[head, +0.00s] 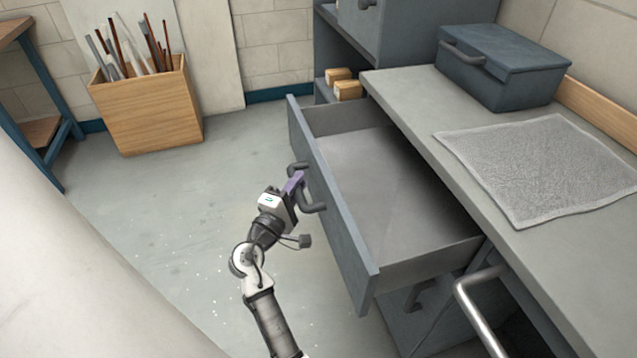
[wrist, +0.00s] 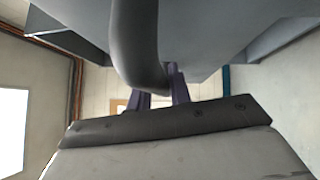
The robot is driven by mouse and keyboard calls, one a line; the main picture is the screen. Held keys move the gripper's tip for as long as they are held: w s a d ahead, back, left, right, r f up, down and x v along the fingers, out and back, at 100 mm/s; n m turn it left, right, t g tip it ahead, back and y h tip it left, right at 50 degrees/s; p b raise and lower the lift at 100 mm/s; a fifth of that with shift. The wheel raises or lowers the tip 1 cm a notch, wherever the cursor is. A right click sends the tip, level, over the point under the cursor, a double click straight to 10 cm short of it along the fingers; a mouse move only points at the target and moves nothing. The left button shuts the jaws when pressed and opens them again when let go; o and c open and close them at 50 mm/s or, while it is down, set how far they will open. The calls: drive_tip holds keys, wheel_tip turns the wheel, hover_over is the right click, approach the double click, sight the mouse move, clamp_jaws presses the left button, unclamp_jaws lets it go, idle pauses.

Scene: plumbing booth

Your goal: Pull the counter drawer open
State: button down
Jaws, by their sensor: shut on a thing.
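The grey counter drawer (head: 335,200) stands well out from under the counter (head: 410,105), and its inside looks empty. Its dark bar handle (head: 314,207) is on the front face. My gripper (head: 296,180) is at the handle, its purple fingers shut on it. In the wrist view the handle (wrist: 137,50) curves down in front of the drawer front (wrist: 200,35), and my gripper's fingers (wrist: 160,92) show beside it. The fingers' exact contact with the handle is partly hidden.
A grey toolbox (head: 500,70) and a grey mat (head: 540,165) lie on the counter. A wooden bin (head: 150,110) with rods stands on the floor at back left. A metal rail (head: 475,305) is at lower right. The floor (head: 170,220) left of the drawer is clear.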

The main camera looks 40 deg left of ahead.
drive_tip(key=shift+s+a, duration=0.3)
drive_tip(key=shift+s, duration=0.15)
drive_tip(key=c, duration=1.3)
unclamp_jaws()
drive_tip(key=s+d+f+b, duration=0.1)
drive_tip(key=s+b, duration=0.1)
drive_tip(key=s, duration=1.1)
drive_tip(key=shift+s+d+f, duration=0.25)
drive_tip(key=shift+d+f, duration=0.15)
